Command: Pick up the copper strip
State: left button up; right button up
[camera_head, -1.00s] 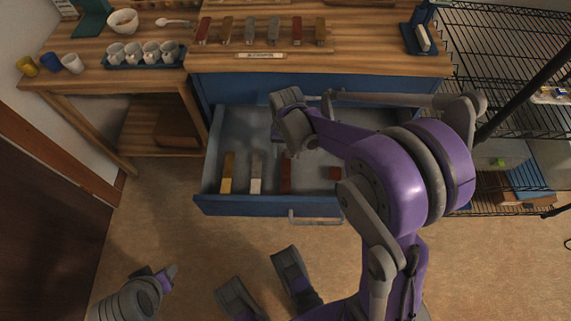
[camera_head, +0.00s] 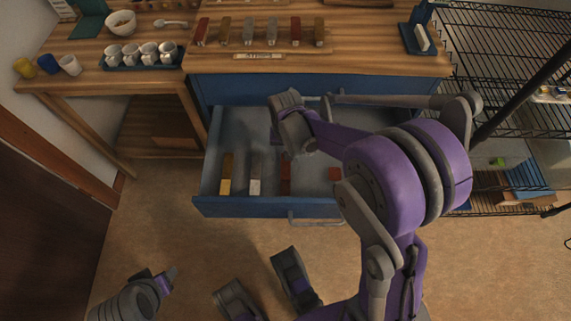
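A reddish-brown strip (camera_head: 285,178), which looks like copper, lies in the open blue drawer (camera_head: 215,206). A shorter reddish piece (camera_head: 333,173) lies to its right, partly hidden by my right arm. A brass-coloured strip (camera_head: 226,178) and a silvery strip (camera_head: 255,178) lie to its left. My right gripper (camera_head: 291,142) is over the drawer, just behind the reddish-brown strip. Its fingers point down and are mostly hidden by the wrist, so its opening does not show. My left gripper (camera_head: 160,279) is low at the bottom left, away from the drawer, its opening unclear.
Several metal strips (camera_head: 263,32) stand in a row on the wooden worktop (camera_head: 350,62) above the drawer. A side table (camera_head: 90,85) with a tray of cups (camera_head: 145,58) is at left. Wire shelving (camera_head: 500,60) stands at right. The floor before the drawer is partly clear.

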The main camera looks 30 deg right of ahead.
grip_shut()
dwell(1.3)
